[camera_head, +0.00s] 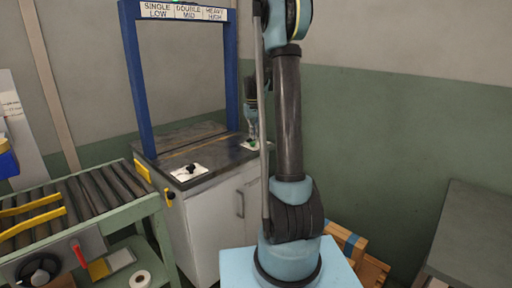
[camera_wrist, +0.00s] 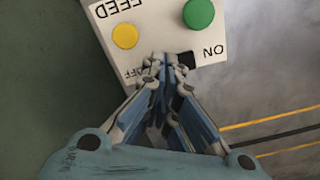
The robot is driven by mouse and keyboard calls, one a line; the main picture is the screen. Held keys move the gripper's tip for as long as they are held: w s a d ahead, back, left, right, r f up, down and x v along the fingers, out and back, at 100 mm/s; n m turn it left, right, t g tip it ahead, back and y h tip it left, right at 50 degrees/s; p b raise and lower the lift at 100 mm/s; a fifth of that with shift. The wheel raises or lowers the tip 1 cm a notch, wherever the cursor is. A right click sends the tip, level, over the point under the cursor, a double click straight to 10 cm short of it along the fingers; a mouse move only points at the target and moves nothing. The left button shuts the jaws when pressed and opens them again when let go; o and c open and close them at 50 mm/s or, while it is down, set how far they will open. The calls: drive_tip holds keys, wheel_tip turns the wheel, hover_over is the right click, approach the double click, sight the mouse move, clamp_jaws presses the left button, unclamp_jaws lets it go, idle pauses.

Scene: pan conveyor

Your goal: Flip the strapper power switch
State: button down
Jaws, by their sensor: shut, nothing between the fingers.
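In the wrist view, a white control panel (camera_wrist: 155,30) is seen upside down, with a small black switch (camera_wrist: 187,60) between the labels "ON" and "OFF". My gripper (camera_wrist: 166,62) is shut and empty. Its fingertips appear just beside the switch, on the OFF side, and cover part of that label. Whether they touch the switch I cannot tell. In the head view, the strapper (camera_head: 200,148) is a dark-topped cabinet with a blue arch. My gripper (camera_head: 252,137) points down at its back right corner, over a small white panel (camera_head: 246,146).
The panel also carries a green button (camera_wrist: 199,14) and a yellow button (camera_wrist: 125,36). A black knob (camera_head: 191,167) on a white plate is at the strapper's front. A roller conveyor (camera_head: 95,196) stands at left. Wooden crates (camera_head: 368,268) and a grey table (camera_head: 475,230) are at right.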

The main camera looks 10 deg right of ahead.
idle(0.3)
drive_tip(key=shift+r, duration=3.4)
drive_tip(key=shift+s, duration=0.15)
drive_tip(key=s+r+t, duration=0.1)
drive_tip(key=s+r, duration=0.1)
drive_tip(key=s, duration=2.1)
drive_tip(key=s+f, duration=0.6)
drive_tip(key=s, duration=0.4)
drive_tip(key=s+f+m+t, duration=0.1)
drive_tip(key=s+f, duration=0.6)
drive_tip(key=s, duration=0.3)
drive_tip(key=shift+s+f, duration=0.15)
drive_tip(key=shift+s, duration=0.25)
